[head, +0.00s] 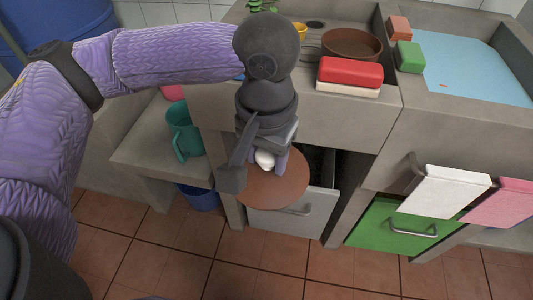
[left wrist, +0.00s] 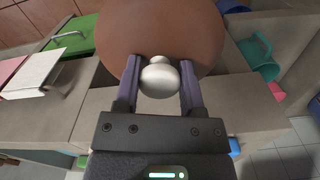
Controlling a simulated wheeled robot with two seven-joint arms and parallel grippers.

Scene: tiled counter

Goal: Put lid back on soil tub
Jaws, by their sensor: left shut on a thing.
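A round brown lid (head: 284,189) with a white knob (head: 265,158) is in the middle of the head view. My left gripper (head: 266,163) points down and is shut on the lid's knob. In the left wrist view, the knob (left wrist: 160,78) sits between the two purple fingers, with the brown lid (left wrist: 160,30) beyond it. The lid is held in the air in front of the counter, over a grey drawer front (head: 295,218). No soil tub can be made out; the lid and my arm cover part of the drawer area. My right gripper is not in view.
A brown bowl (head: 352,45) and a red and cream block (head: 349,75) stand on the counter. A basin with blue water (head: 475,65) is at the right. A teal mug (head: 183,132) stands on the lower left ledge. White and pink cloths (head: 445,191) hang above a green drawer (head: 385,230).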

